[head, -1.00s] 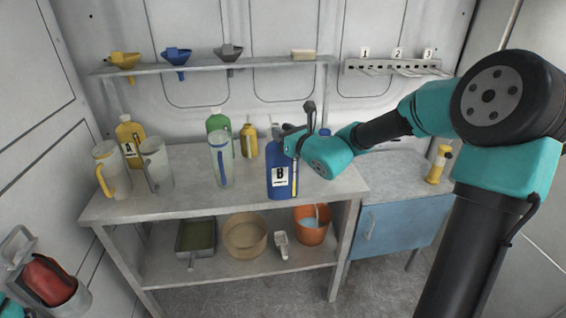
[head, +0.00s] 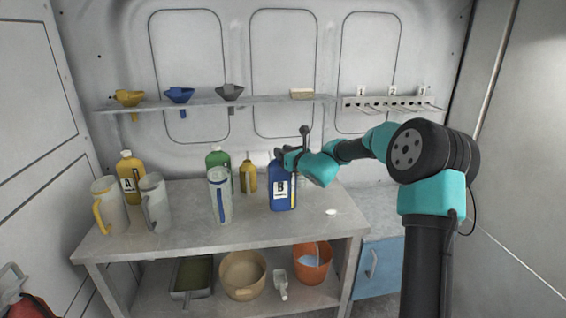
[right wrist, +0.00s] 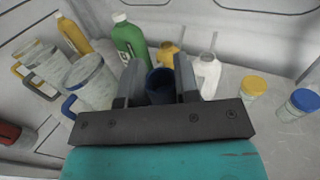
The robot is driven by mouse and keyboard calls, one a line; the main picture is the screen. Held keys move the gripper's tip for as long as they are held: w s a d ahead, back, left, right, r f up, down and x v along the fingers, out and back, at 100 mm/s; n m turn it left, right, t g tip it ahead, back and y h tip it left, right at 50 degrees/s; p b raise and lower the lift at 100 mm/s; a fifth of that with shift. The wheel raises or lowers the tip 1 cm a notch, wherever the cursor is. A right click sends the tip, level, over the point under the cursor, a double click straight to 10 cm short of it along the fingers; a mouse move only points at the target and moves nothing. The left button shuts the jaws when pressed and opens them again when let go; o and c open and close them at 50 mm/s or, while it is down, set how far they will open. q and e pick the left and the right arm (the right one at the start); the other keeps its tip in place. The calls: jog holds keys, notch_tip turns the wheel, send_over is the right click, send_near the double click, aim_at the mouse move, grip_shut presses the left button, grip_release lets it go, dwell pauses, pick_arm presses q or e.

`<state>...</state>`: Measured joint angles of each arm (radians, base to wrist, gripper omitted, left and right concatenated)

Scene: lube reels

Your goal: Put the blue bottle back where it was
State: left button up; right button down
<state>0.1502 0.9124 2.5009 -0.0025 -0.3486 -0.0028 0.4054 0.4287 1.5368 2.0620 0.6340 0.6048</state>
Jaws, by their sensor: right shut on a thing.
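The blue bottle (head: 283,190), labelled B, is upright over the right part of the bench top (head: 240,240). My right gripper (head: 284,157) is shut on its top. In the right wrist view the fingers stand on both sides of the dark blue neck (right wrist: 160,86). I cannot tell whether the bottle's base touches the bench. My left gripper is not in view.
Left of the bottle stand a clear measuring jug (head: 220,196), a small yellow oil can (head: 248,177), a green bottle (head: 216,160) and yellow bottle A (head: 130,175). A pale round spot (head: 331,212) lies on the bench right of it.

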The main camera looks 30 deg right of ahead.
jog(key=shift+f, duration=1.8)
jog(key=c, duration=0.8)
grip_release()
jog(key=shift+f, duration=0.1)
jog(key=shift+c, duration=0.2)
jog(key=shift+s, duration=0.1)
jog(key=s+d, duration=0.1)
jog(key=s, duration=1)
jog(key=shift+s+d, duration=0.4)
